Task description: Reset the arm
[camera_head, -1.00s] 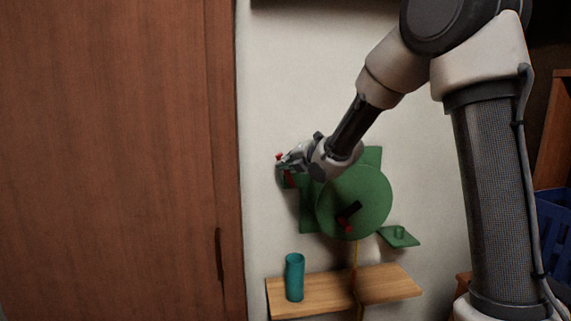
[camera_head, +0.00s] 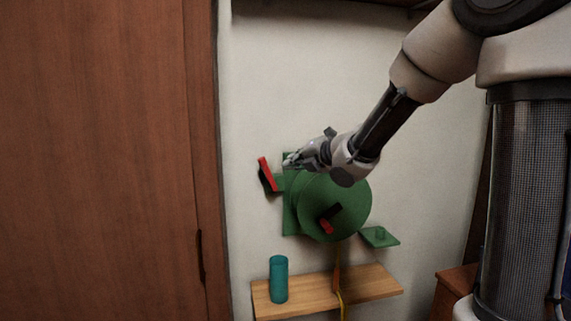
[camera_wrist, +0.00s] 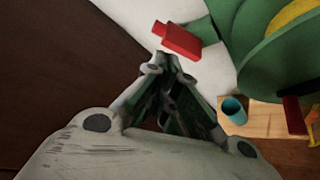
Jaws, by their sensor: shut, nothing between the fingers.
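My gripper (camera_head: 290,162) is shut and empty, in front of the upper left of a green wall-mounted device. In the wrist view its fingers (camera_wrist: 166,60) come together just short of a red block-like part (camera_wrist: 178,40); I cannot tell whether they touch. In the head view the red part (camera_head: 266,173) is a tilted bar with a dark back at the device's left. The green disc (camera_head: 350,205) carries a black and red handle (camera_head: 329,219) and is partly covered by my wrist at its top.
A teal cup (camera_head: 278,279) stands on a wooden shelf (camera_head: 325,290) below the device. A small green ledge (camera_head: 379,237) sits at its right. A brown door (camera_head: 100,160) fills the left. Bare wall (camera_head: 310,70) lies above my gripper.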

